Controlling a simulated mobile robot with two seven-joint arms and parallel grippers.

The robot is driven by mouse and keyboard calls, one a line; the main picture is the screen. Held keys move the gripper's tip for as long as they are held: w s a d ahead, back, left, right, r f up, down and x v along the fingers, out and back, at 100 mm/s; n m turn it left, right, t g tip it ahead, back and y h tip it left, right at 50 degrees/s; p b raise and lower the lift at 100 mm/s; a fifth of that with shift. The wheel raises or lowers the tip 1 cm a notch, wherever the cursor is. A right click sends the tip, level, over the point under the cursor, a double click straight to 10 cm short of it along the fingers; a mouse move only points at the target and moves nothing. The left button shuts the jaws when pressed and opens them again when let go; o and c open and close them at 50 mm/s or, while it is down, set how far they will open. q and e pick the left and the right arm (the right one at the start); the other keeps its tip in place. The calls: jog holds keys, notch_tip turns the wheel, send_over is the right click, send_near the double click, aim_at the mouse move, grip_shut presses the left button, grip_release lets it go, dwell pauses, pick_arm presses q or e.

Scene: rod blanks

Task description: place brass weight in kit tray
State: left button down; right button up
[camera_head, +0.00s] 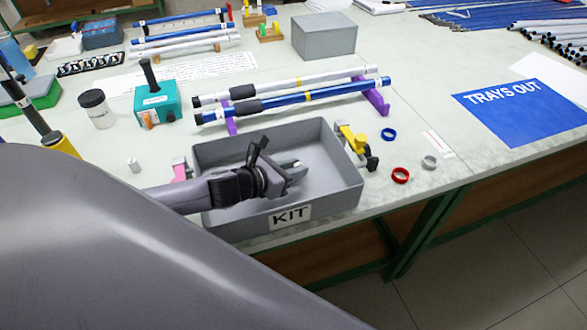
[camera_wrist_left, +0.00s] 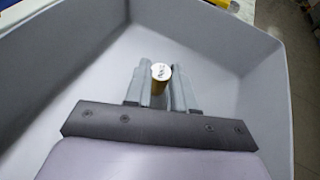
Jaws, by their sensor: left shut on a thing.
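The grey kit tray (camera_head: 338,202), labelled KIT on its front wall, stands near the front edge of the bench. My left gripper (camera_head: 298,168) reaches in from the left and is over the inside of the tray. In the left wrist view the left gripper (camera_wrist_left: 160,82) is shut on the brass weight (camera_wrist_left: 160,78), a small cylinder with a pale, marked top. The tray (camera_wrist_left: 225,40) surrounds the fingers there. I cannot tell whether the weight touches the tray floor. In the head view I cannot make out the weight. My right gripper is not in view.
Behind the tray, rods lie on purple stands (camera_head: 376,97). A yellow and black clamp (camera_head: 356,140) is at the tray's right wall. Red (camera_head: 400,175), blue (camera_head: 388,134) and grey (camera_head: 429,162) rings lie to the right. A blue TRAYS OUT mat (camera_head: 525,115) lies farther right.

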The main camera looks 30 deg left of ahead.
pick_arm(q)
jog(key=shift+f, duration=0.3)
jog(key=shift+f, duration=0.15)
jog(key=c, duration=0.9)
grip_release()
jog(key=shift+c, duration=0.2)
jog(key=shift+s+r, duration=0.1)
jog(key=shift+r, duration=0.1)
jog(key=shift+s+a, duration=0.1)
jog(key=shift+s, duration=0.2)
jog(key=shift+b+v, duration=0.4)
jog(key=shift+v, duration=5.2)
